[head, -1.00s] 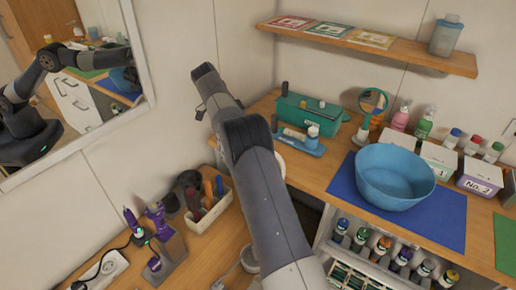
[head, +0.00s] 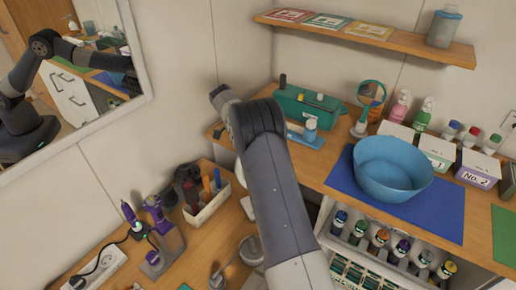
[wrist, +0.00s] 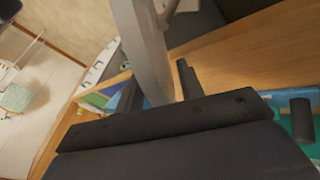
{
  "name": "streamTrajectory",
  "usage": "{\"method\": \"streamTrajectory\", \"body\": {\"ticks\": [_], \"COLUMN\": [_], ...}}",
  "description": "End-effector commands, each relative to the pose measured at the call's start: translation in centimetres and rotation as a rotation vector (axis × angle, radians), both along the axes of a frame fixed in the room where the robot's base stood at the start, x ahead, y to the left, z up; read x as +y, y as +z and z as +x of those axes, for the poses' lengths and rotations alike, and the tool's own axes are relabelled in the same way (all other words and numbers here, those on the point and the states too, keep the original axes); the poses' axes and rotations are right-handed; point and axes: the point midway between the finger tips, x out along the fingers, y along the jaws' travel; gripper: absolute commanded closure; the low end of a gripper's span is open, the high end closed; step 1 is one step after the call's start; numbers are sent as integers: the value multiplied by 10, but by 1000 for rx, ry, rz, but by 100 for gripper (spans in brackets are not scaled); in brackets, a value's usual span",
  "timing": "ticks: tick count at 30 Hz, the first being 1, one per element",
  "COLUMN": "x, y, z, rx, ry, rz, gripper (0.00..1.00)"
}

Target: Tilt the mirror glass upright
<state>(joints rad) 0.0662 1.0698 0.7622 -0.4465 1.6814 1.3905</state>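A small round mirror (head: 371,93) with a teal rim stands on a short stand at the back of the wooden counter in the head view. Its glass shows an orange patch, and I cannot tell its exact tilt. My arm reaches up toward the wall left of it, and its end is mostly hidden behind the arm. In the wrist view my gripper (wrist: 158,92) has its two dark fingers apart. A pale grey slab (wrist: 146,45) passes between or just beyond them; I cannot tell what it is or whether the fingers touch it.
A teal case (head: 308,106) and a blue tray (head: 307,139) lie between arm and mirror. A blue bowl (head: 393,168) on a blue mat, bottles and boxes fill the right. A tool bin (head: 207,203) stands lower left. A wall shelf (head: 365,38) overhangs the counter.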

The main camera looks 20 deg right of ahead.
Motion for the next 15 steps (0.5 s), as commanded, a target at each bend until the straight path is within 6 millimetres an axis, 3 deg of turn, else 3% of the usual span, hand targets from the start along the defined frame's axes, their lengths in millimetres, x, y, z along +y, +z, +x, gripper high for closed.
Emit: {"method": "streamTrajectory", "body": {"ticks": [8, 15], "x": [-1, 0], "y": [-2, -2], "z": [-1, -1], "rx": [0, 0], "ry": [1, 1], "rz": [0, 0], "gripper": [64, 82]}}
